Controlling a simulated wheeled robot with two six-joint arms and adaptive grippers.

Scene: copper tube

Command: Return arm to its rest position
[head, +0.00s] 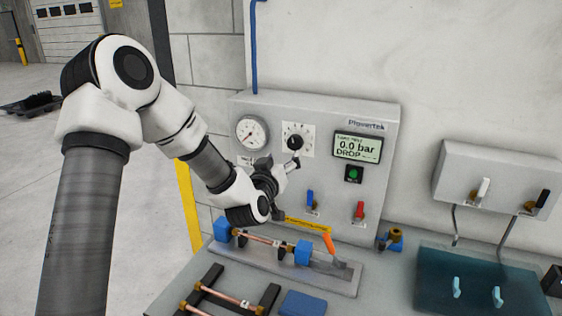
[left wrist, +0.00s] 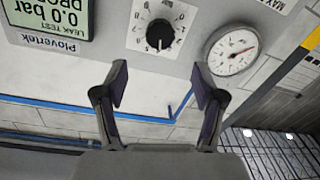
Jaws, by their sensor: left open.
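My left arm comes in from the left in the head view and reaches to the grey test panel (head: 375,120). My left gripper (head: 281,163) is in front of the panel, just below and left of the black dial knob (head: 295,142). In the left wrist view the gripper (left wrist: 160,78) is open, with nothing between its fingers. The dial knob (left wrist: 160,34) shows upside down beyond the gap between the fingertips. I cannot tell whether a fingertip touches the panel. My right gripper is not in view.
The panel has a gauge (head: 252,132), a display (head: 358,147) reading 0.0 bar, a green button (head: 353,174), and blue (head: 310,198) and red (head: 360,210) levers. Below, a copper tube (head: 262,239) lies in a blue-clamped fixture. Open floor lies left.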

